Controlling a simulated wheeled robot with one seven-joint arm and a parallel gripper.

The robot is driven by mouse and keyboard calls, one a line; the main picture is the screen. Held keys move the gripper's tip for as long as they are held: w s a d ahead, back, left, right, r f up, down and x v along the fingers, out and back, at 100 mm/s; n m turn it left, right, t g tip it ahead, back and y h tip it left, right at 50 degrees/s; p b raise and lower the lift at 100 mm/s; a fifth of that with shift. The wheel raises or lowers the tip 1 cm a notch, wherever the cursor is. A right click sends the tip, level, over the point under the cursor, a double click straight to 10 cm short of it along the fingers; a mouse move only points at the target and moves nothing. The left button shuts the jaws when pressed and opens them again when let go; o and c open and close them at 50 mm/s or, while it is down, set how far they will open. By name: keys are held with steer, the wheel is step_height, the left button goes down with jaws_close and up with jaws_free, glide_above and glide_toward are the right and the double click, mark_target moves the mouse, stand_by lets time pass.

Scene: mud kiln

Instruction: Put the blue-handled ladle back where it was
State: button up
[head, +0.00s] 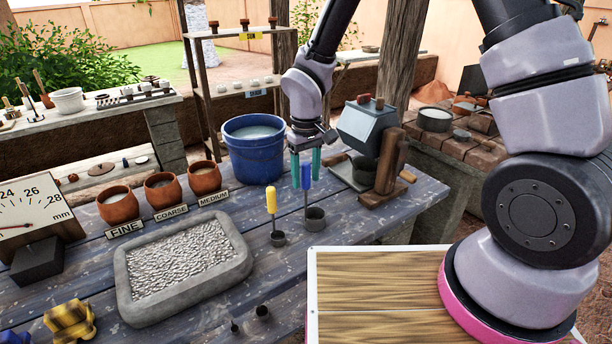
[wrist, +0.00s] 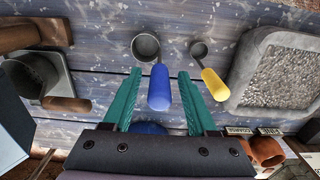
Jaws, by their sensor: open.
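The blue-handled ladle (head: 305,180) stands on the blue-grey plank table (head: 365,222), its dark cup down and its handle upright. It also shows in the wrist view (wrist: 159,88), cup at the top. My gripper (head: 305,172) is open above the table, with its teal fingers on either side of the blue handle. In the wrist view a gap shows between the handle and each finger of my gripper (wrist: 159,76). The yellow-handled ladle (head: 271,202) stands just left of it, smaller, and also shows in the wrist view (wrist: 213,84).
A blue bucket (head: 254,152) stands behind the ladles. A grey hopper device (head: 366,130) with wooden parts stands close on the right. A stone tray of pale grains (head: 240,265) and clay pots (head: 162,191) labelled FINE, COARSE and MEDIUM lie left.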

step_height(320, 180, up, 12)
steer(key=shift+f, duration=0.1)
steer(key=shift+d+r, duration=0.2)
steer(key=shift+r, duration=0.1)
steer(key=s+d+r+m+t+y, duration=0.15)
steer(key=d+r+m, duration=0.25)
steer(key=d+r, duration=0.55)
steer(key=s+d+r+m+t, duration=0.3)
steer(key=d+r+m, duration=0.1)
steer(key=d+r, duration=0.5)
steer(key=s+d+r+m+t, duration=0.2)
steer(key=s+d+r+m, duration=0.1)
steer(key=s+d, duration=0.3)
steer(key=shift+d+t, duration=0.2)
steer(key=shift+t, duration=0.15)
steer(key=shift+y, duration=0.25)
